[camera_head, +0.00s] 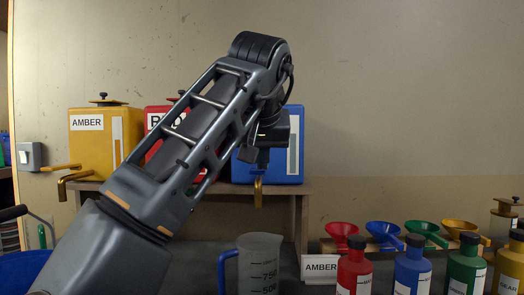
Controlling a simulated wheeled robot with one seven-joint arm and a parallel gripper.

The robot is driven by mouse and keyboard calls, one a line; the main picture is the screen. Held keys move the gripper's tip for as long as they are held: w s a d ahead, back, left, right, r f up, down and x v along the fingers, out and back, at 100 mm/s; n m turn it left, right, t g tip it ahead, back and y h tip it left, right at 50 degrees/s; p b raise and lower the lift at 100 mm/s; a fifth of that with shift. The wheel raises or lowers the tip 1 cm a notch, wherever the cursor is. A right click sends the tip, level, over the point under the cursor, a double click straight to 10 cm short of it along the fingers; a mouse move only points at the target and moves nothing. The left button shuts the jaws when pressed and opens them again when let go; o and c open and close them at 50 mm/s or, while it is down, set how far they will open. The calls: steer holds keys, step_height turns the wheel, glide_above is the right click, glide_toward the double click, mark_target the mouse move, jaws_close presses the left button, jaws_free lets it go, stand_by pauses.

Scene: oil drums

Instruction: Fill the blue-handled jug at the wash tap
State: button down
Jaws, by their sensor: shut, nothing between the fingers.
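The clear jug (260,262) with a blue handle (224,272) stands upright at the bottom centre, its lower part cut off by the picture edge. It has volume marks; I cannot tell whether liquid is in it. My gripper (262,158) is shut and empty, in front of the blue drum (296,160) and well above the jug. A brass spout (258,192) hangs below my gripper and appears above the jug; I cannot tell whether they line up in depth. My arm hides the blue drum's label, and no label reading wash shows.
A yellow AMBER drum (95,145) with a brass spout (68,187) and a red drum (155,122) share the shelf (290,190). An AMBER card (320,267), several coloured bottles (412,268) and funnels (384,232) are at right. A blue bucket (22,272) is at lower left.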

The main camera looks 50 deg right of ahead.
steer(key=shift+f, duration=0.1)
steer(key=f+h+b, duration=0.1)
steer(key=t+h+b, duration=0.1)
steer(key=b, duration=0.1)
steer(key=shift+s+a+f, duration=0.15)
steer(key=shift+a+f, duration=0.05)
steer(key=shift+f, duration=0.2)
steer(key=shift+r, duration=0.3)
steer(key=shift+r+p, duration=0.7)
